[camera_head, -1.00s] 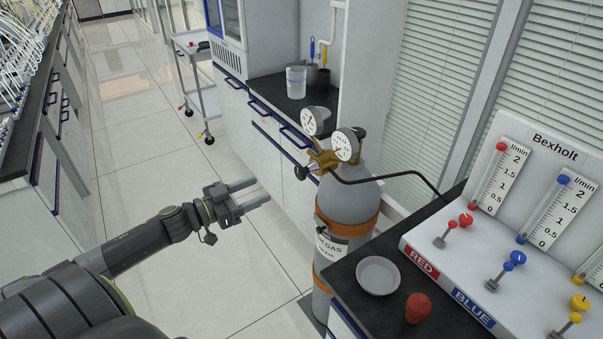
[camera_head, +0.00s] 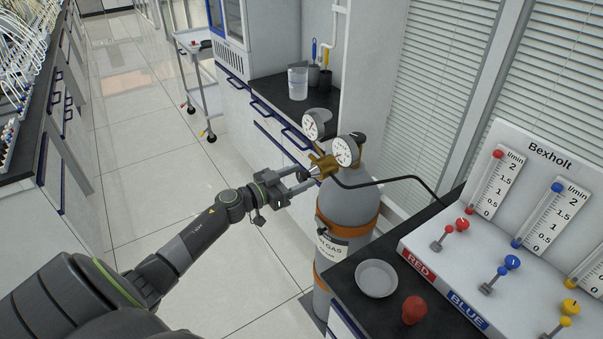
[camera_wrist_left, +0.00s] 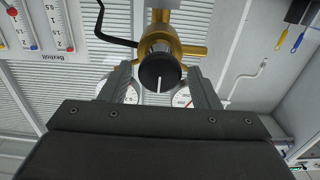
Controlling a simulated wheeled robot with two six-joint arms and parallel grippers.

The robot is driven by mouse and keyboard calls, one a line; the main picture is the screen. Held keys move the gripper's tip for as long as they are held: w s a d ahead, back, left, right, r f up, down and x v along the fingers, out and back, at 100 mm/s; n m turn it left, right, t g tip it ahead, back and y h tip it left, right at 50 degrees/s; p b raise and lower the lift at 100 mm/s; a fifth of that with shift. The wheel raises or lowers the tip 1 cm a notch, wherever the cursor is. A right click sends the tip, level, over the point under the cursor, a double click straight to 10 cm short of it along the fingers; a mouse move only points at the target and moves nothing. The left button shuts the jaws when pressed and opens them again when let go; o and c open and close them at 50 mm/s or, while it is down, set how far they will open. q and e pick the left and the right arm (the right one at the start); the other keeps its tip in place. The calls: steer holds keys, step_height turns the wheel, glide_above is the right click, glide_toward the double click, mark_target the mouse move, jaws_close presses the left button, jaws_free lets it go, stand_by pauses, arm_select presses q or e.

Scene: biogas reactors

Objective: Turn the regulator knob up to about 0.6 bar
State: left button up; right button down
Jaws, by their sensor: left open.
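The black regulator knob (camera_wrist_left: 159,72) with a white pointer line faces the left wrist view. It sits on the front of the brass regulator (camera_head: 322,166) on the grey gas cylinder (camera_head: 346,203). My left gripper (camera_head: 304,180) is open, with one fingertip on each side of the knob in the wrist view; I cannot tell whether they touch it. In the head view the fingers partly hide the knob. Two round gauges, a left one (camera_head: 313,125) and a right one (camera_head: 345,151), stand above the regulator; their readings are too small to tell. My right gripper is not in view.
A black hose (camera_head: 400,179) runs from the regulator to the Bexholt flow panel (camera_head: 540,165) at right. A dish (camera_head: 376,278) and a red object (camera_head: 414,310) lie on the dark bench (camera_head: 388,322). Open floor (camera_head: 150,190) lies at left.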

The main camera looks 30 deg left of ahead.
arm_select(q)
steer(key=shift+w+d, duration=0.3)
steer(key=shift+w, duration=0.25)
steer(key=c, duration=0.9)
steer(key=shift+o, duration=0.2)
steer(key=shift+m, duration=0.3)
